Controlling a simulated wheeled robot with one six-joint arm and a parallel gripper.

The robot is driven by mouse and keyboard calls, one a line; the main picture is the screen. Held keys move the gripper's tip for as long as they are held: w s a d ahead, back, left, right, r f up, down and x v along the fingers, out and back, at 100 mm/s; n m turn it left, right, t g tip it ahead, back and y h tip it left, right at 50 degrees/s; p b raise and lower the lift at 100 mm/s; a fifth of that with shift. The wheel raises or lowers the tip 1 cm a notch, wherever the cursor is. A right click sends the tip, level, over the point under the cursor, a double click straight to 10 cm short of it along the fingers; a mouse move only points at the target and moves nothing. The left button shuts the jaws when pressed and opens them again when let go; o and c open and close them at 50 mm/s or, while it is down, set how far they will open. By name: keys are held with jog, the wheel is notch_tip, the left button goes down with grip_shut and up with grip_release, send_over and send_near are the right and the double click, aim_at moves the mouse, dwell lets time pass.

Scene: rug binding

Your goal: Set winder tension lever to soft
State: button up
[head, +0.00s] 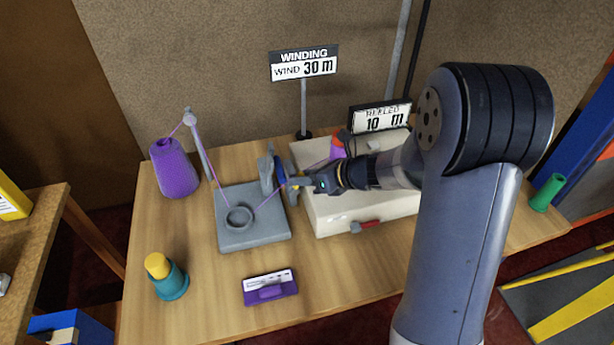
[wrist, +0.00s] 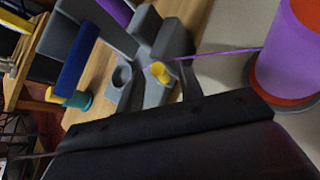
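The cream winder box (head: 385,212) stands on the wooden table, with a red-handled lever (head: 365,227) on its front side. A grey tension unit with a blue lever (head: 281,172) stands at its left end. My gripper (head: 298,183) is at the tension unit, close to the blue lever. No soft marking is readable.
A purple cone (head: 175,168) and a grey base with a ring (head: 252,235) stand left. A teal cone with a yellow top (head: 167,277) and a purple card holder (head: 270,288) are nearer. Signs read "WIND 30 m" (head: 304,65) and "10 m" (head: 381,120).

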jog(key=shift+d, duration=0.1)
jog(key=v, duration=1)
jog(key=shift+d+r+p, duration=0.2)
jog(key=shift+r+p, duration=0.05)
jog(key=shift+p, duration=0.1)
jog(key=shift+s+p, duration=0.2)
jog(key=shift+p, duration=0.25)
jog(key=s+t+y+p, duration=0.1)
jog(key=p, duration=0.4)
jog(key=shift+d+f, duration=0.35)
jog(key=shift+f, duration=0.05)
jog(key=shift+w+a+f, duration=0.1)
jog(key=shift+f, duration=0.2)
jog(key=p+x, duration=0.1)
jog(key=x, duration=0.9)
jog(key=shift+w+a, duration=0.2)
jog(key=shift+w, duration=0.05)
jog(key=shift+c, duration=0.4)
